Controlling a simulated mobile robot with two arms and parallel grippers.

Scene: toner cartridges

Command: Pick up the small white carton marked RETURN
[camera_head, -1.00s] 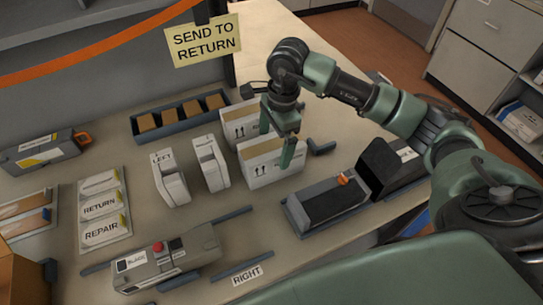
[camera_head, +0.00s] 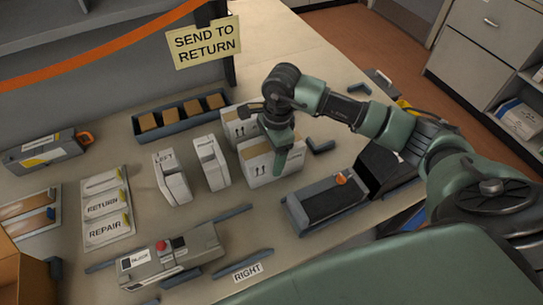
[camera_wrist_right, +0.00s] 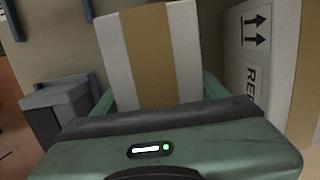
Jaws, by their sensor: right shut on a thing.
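Two white cartons with brown tape stand on the bench in the head view. The front carton (camera_head: 258,165) has up-arrows on its side; its small print is unreadable there. My right gripper (camera_head: 279,152) reaches down over it and is shut on it, one finger showing against its near side. In the right wrist view this carton (camera_wrist_right: 118,62) stands between my fingers (camera_wrist_right: 158,95), tape strip facing the camera. The back carton (camera_head: 232,127) stands close beside it; in the wrist view it (camera_wrist_right: 245,60) shows arrows and letters starting "RE", the rest hidden. My left gripper is out of view.
A white cartridge marked LEFT (camera_head: 172,178) and another white cartridge (camera_head: 211,163) stand left of the cartons. A dark tray (camera_head: 325,203) lies to the right, with black corner brackets (camera_head: 321,148) nearby. A blue-grey rack (camera_head: 176,127) stands behind. A "SEND TO RETURN" sign (camera_head: 203,43) hangs above.

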